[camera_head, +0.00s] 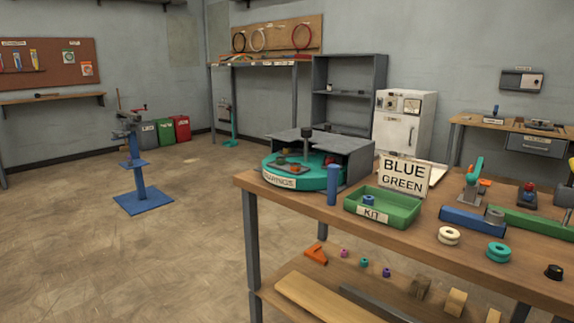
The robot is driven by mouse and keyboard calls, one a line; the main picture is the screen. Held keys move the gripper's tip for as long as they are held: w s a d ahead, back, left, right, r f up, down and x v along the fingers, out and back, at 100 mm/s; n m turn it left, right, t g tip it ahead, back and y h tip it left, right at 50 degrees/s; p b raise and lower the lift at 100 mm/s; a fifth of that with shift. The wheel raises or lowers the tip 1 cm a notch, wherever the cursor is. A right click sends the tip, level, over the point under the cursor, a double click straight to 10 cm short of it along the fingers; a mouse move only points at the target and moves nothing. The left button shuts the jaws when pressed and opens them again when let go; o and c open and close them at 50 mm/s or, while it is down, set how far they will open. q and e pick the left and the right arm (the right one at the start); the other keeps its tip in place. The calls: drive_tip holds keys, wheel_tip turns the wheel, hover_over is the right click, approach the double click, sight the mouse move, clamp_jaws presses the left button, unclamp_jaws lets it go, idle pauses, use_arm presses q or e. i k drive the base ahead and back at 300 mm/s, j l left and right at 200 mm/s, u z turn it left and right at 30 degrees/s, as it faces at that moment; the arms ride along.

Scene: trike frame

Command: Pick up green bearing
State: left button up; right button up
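No gripper of mine shows in the head view. A teal round turntable (330,180) with a label that seems to read BEARINGS stands at the table's left end, partly under a grey cover (350,150). Small parts on it, one of them red (329,161), are too small to tell apart, and I cannot make out a green bearing there. A green KIT tray (408,212) beside it holds a small blue ring-shaped part (368,200). A sign (403,175) behind the tray reads BLUE GREEN. A teal-green ring-shaped part (498,252) lies at the table's front right.
The wooden table (440,262) also bears a blue cylinder (332,185), a cream ring (449,236), a black knob (553,272) and a blue fixture (472,221). Small coloured parts and wood blocks lie on its lower shelf. The floor at left is open around a blue stand (142,200).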

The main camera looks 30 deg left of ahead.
sight(279, 160)
drive_tip(key=j+z, duration=0.15)
drive_tip(key=j, duration=0.55)
drive_tip(key=j+z, duration=0.2)
drive_tip(key=j, duration=0.5)
drive_tip(key=k+j+z, duration=0.15)
drive_tip(key=j, duration=0.55)
drive_tip(key=i, duration=0.05)
